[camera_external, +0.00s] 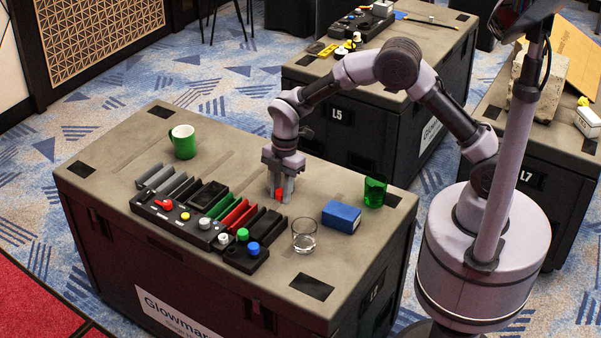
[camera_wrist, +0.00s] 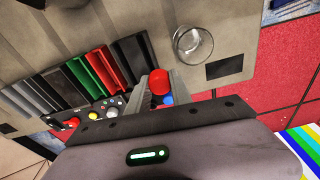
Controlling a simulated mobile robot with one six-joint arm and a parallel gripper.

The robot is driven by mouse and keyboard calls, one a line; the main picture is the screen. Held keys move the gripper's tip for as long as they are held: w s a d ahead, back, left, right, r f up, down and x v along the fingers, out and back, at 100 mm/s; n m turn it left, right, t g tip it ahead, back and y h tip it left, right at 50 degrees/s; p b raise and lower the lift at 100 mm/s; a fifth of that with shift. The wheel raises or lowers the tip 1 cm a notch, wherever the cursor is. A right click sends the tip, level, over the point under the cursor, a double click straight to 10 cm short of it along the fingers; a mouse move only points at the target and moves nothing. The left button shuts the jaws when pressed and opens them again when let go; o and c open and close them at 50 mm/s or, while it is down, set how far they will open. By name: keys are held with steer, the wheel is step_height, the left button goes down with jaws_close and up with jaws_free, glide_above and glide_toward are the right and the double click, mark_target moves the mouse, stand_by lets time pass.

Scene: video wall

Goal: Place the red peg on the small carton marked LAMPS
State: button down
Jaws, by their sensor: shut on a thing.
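My gripper (camera_external: 280,190) points down over the near case, to the right of the coloured slots. It is shut on the red peg (camera_external: 279,195), whose red body shows between the fingers. In the wrist view the red peg (camera_wrist: 160,80) has its rounded red end at the fingertips (camera_wrist: 163,85). I cannot tell whether the peg touches the case top. No LAMPS marking is readable.
The near case top (camera_external: 330,265) carries a slotted rack with a button panel (camera_external: 180,213), a clear glass (camera_external: 304,234), a blue box (camera_external: 341,217), a green glass (camera_external: 375,190) and a green mug (camera_external: 184,142). Case L5 (camera_external: 340,115) stands behind.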

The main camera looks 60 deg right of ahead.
steer(key=s+d+f+n+b, duration=0.1)
steer(key=s+d+n, duration=0.1)
steer(key=s+d, duration=0.5)
steer(key=s+d+f+n+b, duration=0.1)
steer(key=s+d, duration=0.2)
steer(key=s, duration=0.8)
steer(key=s+d+f+n+b, duration=0.1)
steer(key=s+d+n, duration=0.1)
steer(key=s+d, duration=0.5)
steer(key=p, duration=0.4)
glide_above(341, 211)
steer(key=shift+s+d+f+g, duration=0.1)
steer(key=shift+d+f+g, duration=0.1)
steer(key=shift+f, duration=0.15)
steer(key=shift+d+f+g, duration=0.1)
steer(key=shift+f+g, duration=0.1)
steer(key=shift+f, duration=0.4)
steer(key=shift+f+b, duration=0.9)
steer(key=shift+f, duration=0.5)
